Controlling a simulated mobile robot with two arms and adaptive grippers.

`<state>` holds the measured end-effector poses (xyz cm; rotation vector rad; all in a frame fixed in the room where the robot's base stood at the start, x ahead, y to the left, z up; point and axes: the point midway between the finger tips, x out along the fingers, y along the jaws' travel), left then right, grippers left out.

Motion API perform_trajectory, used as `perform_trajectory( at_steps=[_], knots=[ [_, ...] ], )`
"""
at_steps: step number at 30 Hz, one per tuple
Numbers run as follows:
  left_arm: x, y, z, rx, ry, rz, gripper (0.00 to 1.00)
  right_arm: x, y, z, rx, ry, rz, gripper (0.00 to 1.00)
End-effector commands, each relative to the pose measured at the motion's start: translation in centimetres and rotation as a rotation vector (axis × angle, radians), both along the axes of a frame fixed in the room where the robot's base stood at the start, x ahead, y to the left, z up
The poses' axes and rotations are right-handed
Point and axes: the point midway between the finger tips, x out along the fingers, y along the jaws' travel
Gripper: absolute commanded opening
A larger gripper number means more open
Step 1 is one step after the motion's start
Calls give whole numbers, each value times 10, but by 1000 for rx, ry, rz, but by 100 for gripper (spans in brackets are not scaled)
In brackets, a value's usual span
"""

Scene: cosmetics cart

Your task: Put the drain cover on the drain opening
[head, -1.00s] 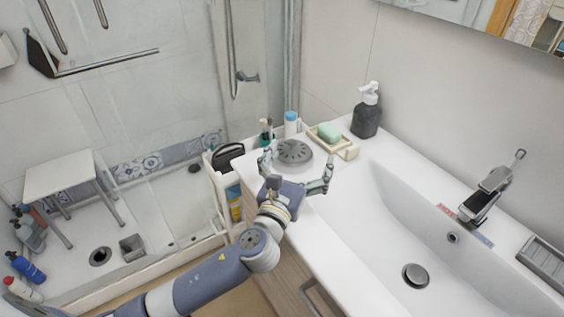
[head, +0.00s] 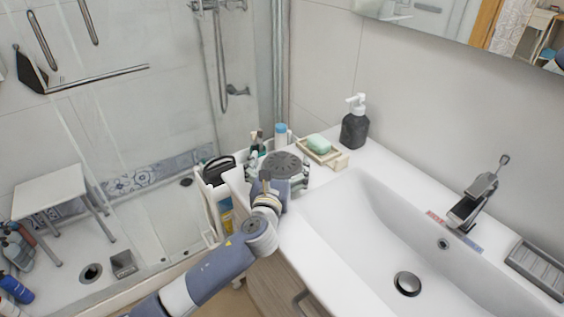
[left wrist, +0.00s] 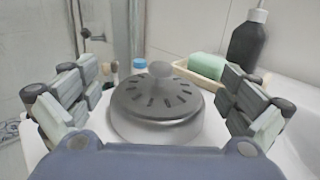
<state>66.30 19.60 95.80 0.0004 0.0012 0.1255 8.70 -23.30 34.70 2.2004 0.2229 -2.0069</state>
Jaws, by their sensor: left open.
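The drain cover (head: 281,163) is a grey, round, slotted disc at the counter's left end. In the left wrist view the cover (left wrist: 157,98) has a central knob and rests on a pale round base. My left gripper (head: 278,174) is open, with its fingers on either side of the cover. In the left wrist view the fingers of my left gripper (left wrist: 158,100) stand apart from the cover, with visible gaps. A round, dark drain opening (head: 91,273) shows uncovered in the shower floor at lower left. My right gripper is not in view.
A soap dish (head: 333,158) with green soap (head: 318,143) and a dark pump bottle (head: 355,127) stand behind the cover. The sink (head: 345,215) lies to the right. A white stool (head: 48,192) and a small square grey piece (head: 122,264) are near the drain opening.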

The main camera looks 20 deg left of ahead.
Motion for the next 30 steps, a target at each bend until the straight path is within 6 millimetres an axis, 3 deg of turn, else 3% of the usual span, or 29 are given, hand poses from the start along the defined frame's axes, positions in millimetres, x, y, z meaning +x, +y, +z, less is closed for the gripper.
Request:
perform_trajectory(
  at_steps=[3, 11, 16, 19, 20, 30],
  knots=[
    [11, 1, 1, -1, -1, -1, 100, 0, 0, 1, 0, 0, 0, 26],
    [14, 1, 0, -1, 0, -1, 100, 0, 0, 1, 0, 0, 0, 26],
    [14, 1, 0, 0, 0, -1, 68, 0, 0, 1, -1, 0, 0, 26],
    [14, 1, 1, 0, -1, -1, 68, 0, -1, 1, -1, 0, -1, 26],
    [14, 1, 1, 0, -1, -1, 64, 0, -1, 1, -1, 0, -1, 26],
    [14, 1, 11, 1, -5, -3, 64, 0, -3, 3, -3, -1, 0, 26]
  ],
)
